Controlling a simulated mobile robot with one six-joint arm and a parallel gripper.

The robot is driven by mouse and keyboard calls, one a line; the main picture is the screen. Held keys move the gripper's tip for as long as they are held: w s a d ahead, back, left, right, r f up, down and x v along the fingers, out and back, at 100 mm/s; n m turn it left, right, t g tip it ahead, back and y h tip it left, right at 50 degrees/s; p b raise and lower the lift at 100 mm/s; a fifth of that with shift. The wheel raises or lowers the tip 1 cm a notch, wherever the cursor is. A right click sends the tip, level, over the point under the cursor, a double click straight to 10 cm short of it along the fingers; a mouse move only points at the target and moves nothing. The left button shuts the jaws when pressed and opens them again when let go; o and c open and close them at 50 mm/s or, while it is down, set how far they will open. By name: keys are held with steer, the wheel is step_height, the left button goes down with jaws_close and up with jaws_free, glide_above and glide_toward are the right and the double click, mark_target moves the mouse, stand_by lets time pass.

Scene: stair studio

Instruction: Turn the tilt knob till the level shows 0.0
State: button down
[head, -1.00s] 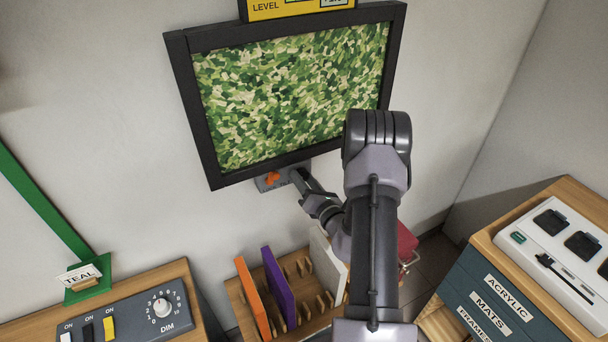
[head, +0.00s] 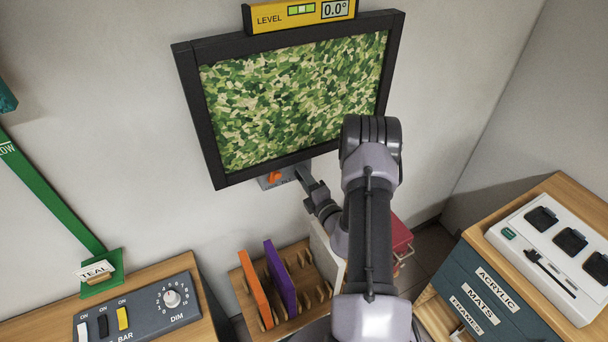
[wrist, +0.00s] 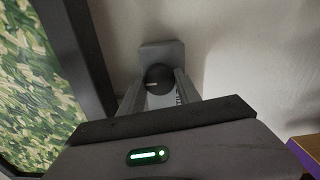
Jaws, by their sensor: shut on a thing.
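The yellow level (head: 270,20) sits on top of the black picture frame (head: 197,110), and its display (head: 336,9) reads 0.0°. A small bubble window (head: 301,10) shows green beside it. The dark round tilt knob (wrist: 158,78) has a pale mark and sits on a grey plate (wrist: 162,52) below the frame. My gripper (wrist: 160,84) is shut on the knob, one finger on each side. In the head view my gripper (head: 300,175) reaches the plate under the frame, and the knob is hidden there.
An orange part (head: 274,177) is on the plate left of my gripper. A wooden rack (head: 240,290) with orange and purple panels stands below. A dimmer panel (head: 145,312) is at lower left. A drawer cabinet (head: 480,290) is at right.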

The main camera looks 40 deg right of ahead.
steer(key=shift+m, duration=0.6)
steer(key=c, duration=0.9)
jaws_free()
steer(key=shift+o, duration=0.2)
steer(key=v, duration=1.7)
steer(key=shift+s, duration=0.25)
